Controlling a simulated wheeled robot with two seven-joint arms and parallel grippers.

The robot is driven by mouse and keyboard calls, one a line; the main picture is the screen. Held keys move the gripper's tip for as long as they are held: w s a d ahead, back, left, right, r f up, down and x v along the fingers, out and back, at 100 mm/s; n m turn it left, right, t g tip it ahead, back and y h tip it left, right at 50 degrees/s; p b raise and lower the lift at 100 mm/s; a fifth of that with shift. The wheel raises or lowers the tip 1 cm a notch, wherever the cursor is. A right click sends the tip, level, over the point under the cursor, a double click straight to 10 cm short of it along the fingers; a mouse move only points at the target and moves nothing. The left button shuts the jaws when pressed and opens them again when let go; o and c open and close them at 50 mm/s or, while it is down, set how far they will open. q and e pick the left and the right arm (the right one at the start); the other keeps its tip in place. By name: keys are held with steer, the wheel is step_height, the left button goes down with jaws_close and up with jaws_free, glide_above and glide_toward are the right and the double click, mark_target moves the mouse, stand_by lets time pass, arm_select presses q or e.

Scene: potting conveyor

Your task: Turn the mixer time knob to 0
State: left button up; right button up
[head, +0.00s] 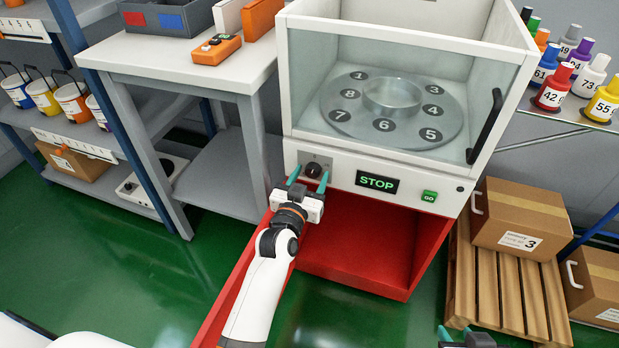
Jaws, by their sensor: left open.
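The mixer (450,180) is a white cabinet with a glass front on a red base. Its dark round time knob (313,170) sits at the left of the front panel, on a grey plate. The knob's setting is too small to read. My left gripper (308,176) is open in front of the knob, its teal fingertips on either side of it in the picture. I cannot tell whether they touch it. My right gripper (457,333) shows only partly at the bottom edge, away from the mixer.
A display (377,182) reads STOP, beside a green GO button (429,196). A turntable with numbered places (350,115) is behind the glass. A grey table (180,65) holds an orange control box (216,49). Cardboard boxes (520,215) on a pallet (500,290) stand at right.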

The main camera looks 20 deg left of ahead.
arm_select(q)
steer(key=c, duration=1)
steer(key=n+p, duration=0.2)
steer(key=shift+r+n, duration=0.15)
steer(key=shift+n, duration=0.15)
steer(key=shift+n+p, duration=0.3)
arm_select(e)
steer(key=s+d+f+g+h, duration=0.1)
steer(key=s+d+f+g, duration=0.1)
steer(key=s+g, duration=0.3)
steer(key=s, duration=0.3)
steer(key=shift+d, duration=0.35)
arm_select(q)
steer(key=o, duration=1)
